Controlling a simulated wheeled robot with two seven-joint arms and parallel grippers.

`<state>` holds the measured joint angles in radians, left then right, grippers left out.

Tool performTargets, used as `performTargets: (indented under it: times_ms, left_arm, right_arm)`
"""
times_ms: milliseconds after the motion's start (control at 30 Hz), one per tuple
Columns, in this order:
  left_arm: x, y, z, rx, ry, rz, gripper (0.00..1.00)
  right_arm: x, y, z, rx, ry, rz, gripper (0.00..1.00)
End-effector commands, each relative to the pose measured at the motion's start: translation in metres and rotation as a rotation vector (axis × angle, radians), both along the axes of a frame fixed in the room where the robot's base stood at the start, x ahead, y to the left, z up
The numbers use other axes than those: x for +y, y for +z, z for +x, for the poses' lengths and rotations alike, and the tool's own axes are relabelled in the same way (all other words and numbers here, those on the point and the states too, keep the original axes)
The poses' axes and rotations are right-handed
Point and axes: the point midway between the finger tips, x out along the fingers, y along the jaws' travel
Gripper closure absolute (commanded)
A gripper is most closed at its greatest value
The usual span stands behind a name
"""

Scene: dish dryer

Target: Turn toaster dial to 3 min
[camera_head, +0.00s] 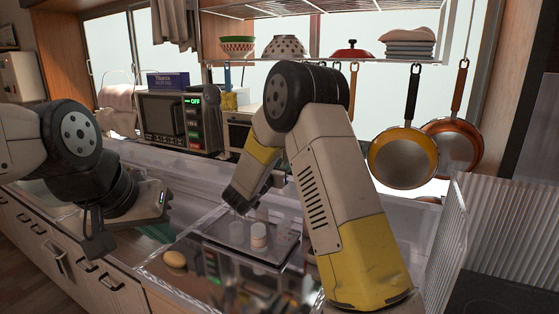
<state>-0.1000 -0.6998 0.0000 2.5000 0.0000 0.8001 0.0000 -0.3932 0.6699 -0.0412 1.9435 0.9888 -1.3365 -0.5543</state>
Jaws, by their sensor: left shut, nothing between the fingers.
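A dark oven-like appliance (168,120) stands on the back counter, left of centre. Its right side has a control panel (199,122) with a green display reading OFF. I cannot tell for sure which one is the toaster. My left gripper (96,244) is shut and empty, low at the left in front of the cabinets. My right gripper (237,208) points down near small white containers; its fingers are too unclear to read.
Small white containers (259,236) stand on a dark tray (285,250) below my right gripper. A round yellowish item (174,259) lies to the left. Pans (403,157) hang at right. A shelf above holds bowls (286,46). A clear ribbed panel (500,225) stands at right.

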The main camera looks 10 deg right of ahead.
Motion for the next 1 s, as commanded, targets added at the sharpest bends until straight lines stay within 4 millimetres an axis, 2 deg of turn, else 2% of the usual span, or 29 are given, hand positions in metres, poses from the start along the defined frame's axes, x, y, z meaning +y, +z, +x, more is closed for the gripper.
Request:
performTargets:
  times_ms: [100, 300, 433, 700, 867, 1000]
  left_arm:
    - [0.0, 0.0, 0.0, 0.0, 0.0, 0.0, 1.0]
    - [0.0, 0.0, 0.0, 0.0, 0.0, 0.0, 1.0]
    - [0.0, 0.0, 0.0, 0.0, 0.0, 0.0, 1.0]
    - [0.0, 0.0, 0.0, 0.0, 0.0, 0.0, 1.0]
    - [0.0, 0.0, 0.0, 0.0, 0.0, 0.0, 1.0]
    - [0.0, 0.0, 0.0, 0.0, 0.0, 0.0, 1.0]
  right_arm:
    - [-0.013, 0.0, 0.018, -0.001, -0.002, 0.001, 0.68]
    - [-0.027, 0.0, 0.04, 0.0, 0.0, 0.0, 0.68]
    - [-0.032, 0.0, 0.046, 0.0, 0.001, 0.001, 0.68]
    - [-0.032, 0.0, 0.048, 0.001, 0.003, 0.001, 0.68]
    - [-0.032, 0.0, 0.048, 0.001, 0.003, 0.001, 1.0]
    - [-0.032, 0.0, 0.047, 0.001, 0.003, 0.001, 1.0]
